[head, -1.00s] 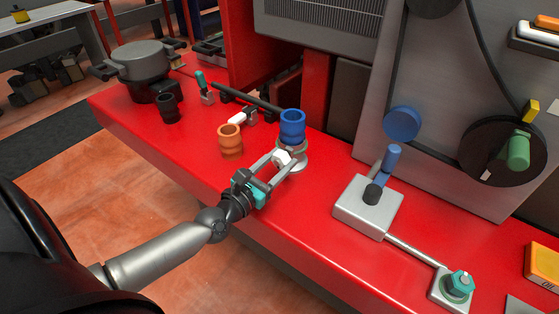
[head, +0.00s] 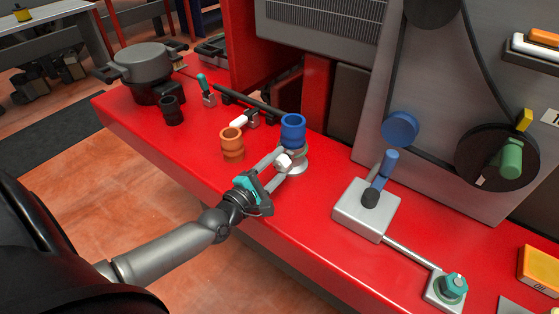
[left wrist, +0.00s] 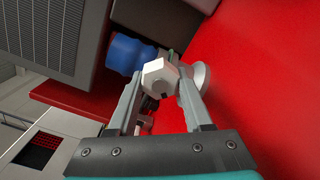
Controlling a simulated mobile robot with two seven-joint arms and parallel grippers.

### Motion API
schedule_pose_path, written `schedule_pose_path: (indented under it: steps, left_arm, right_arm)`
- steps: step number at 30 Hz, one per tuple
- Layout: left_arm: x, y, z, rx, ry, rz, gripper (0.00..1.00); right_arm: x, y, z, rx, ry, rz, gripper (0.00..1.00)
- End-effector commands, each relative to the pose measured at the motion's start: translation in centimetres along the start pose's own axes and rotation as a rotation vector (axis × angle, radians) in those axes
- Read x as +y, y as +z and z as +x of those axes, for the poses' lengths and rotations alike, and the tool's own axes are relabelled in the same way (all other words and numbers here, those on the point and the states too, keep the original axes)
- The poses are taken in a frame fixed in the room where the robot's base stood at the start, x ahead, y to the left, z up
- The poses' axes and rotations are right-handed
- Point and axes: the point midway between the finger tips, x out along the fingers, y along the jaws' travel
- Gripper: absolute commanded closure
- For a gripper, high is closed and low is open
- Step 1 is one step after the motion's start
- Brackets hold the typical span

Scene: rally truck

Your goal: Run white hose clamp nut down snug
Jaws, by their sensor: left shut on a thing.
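The white hose clamp nut (head: 283,162) sits low on the front of a clamp on a grey stand (head: 296,163), below the blue hose piece (head: 292,130). In the left wrist view the white nut (left wrist: 160,76) is a hexagon seen face on, between the fingertips. My left gripper (head: 279,162) is shut on the nut, one finger on each side. In the left wrist view its fingers (left wrist: 160,88) reach the nut's sides. The blue hose (left wrist: 130,54) lies behind the nut there. My right gripper is not in view.
An orange hose piece (head: 232,144) stands just left of my left gripper, and a black one (head: 171,111) farther left. A grey box with a blue lever (head: 378,177) stands at the right. A grey pot (head: 149,66) stands at the far left.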

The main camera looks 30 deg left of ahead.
Motion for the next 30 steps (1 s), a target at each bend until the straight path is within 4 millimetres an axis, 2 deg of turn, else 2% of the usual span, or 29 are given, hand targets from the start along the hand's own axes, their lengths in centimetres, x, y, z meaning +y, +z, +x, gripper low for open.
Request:
schedule_pose_path:
  steps: [30]
  left_arm:
    - [0.4,0.2,-0.1,0.001,-0.005,0.966,1.0]
  right_arm:
    - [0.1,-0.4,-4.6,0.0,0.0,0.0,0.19]
